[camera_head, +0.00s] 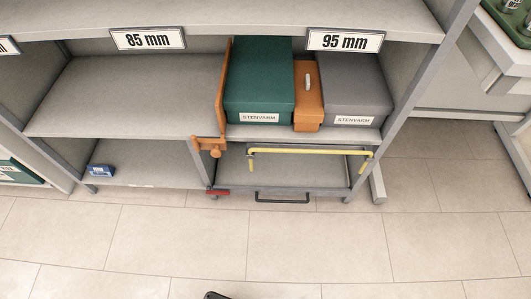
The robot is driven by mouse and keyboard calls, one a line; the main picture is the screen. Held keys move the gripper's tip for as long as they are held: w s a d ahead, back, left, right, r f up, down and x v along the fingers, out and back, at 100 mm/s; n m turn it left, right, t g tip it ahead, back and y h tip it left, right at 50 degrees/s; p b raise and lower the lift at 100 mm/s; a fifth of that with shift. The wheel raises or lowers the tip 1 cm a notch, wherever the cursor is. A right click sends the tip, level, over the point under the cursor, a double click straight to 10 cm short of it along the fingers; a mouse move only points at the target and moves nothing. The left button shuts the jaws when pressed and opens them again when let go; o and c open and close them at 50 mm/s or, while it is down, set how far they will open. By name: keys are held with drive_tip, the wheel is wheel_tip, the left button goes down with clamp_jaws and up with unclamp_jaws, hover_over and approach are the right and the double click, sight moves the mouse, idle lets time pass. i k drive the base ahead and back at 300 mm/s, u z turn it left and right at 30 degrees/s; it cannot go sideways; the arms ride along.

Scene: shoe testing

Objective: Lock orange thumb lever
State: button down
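An orange fitting with a rounded knob or lever (209,146) sits on the front edge of the shelf, at the foot of an upright orange divider (222,88). It is small in view, and I cannot tell whether it is locked. The divider stands close along the left side of a dark green shoe box (261,82). My gripper does not show clearly. Only a small dark piece, perhaps of my arm, shows at the bottom edge, well below the shelf and apart from the fitting.
An orange block (308,97) stands between the green box and a grey box (354,90). A yellow bar (305,151) and a black handle (282,199) are below them. A red piece (217,192) and a blue box (101,170) sit low. The tiled floor (300,245) in front is clear.

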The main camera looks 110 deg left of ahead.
sight(194, 140)
drive_tip(key=u, duration=0.1)
drive_tip(key=i, duration=1.2)
drive_tip(key=u, duration=5.95)
drive_tip(key=i, duration=1.1)
drive_tip(key=z, duration=0.05)
